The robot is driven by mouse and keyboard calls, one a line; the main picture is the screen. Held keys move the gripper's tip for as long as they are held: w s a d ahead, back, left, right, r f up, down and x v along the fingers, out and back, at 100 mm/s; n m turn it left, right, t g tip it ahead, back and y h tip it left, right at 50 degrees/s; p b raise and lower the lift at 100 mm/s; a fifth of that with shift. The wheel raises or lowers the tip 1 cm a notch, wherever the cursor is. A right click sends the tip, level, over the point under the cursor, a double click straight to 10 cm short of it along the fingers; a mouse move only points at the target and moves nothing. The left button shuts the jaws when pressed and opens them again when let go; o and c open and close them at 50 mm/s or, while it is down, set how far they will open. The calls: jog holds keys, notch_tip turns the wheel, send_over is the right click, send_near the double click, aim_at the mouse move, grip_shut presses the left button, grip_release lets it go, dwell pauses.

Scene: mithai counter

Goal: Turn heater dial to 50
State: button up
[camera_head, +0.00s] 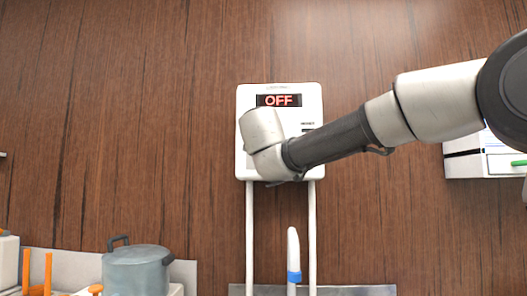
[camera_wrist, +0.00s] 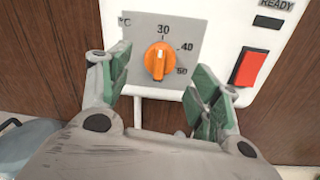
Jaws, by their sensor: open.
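The heater (camera_head: 310,95) is a white box on the wooden wall, and its display (camera_head: 279,100) reads OFF. In the wrist view, its orange dial (camera_wrist: 158,61) sits on a grey plate marked °C, with 30 above, 40 to the right and 50 lower right. The dial's ridge stands roughly upright, toward 30. My gripper (camera_wrist: 160,75) is open, with green-padded fingers on the left and right of the dial; I cannot tell whether they touch it. In the head view, my arm hides the dial and the gripper fingers.
A red switch (camera_wrist: 246,67) is right of the dial, below a dark READY window (camera_wrist: 268,22). Two white pipes (camera_head: 250,230) run down from the heater. A blue-banded white spout (camera_head: 293,255) stands below. A grey pot (camera_head: 138,272) is lower left; a white box (camera_head: 480,160) is at right.

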jog(key=w, duration=0.5)
jog(key=shift+w, duration=0.35)
jog(key=c, duration=1)
jog(key=shift+c, duration=0.2)
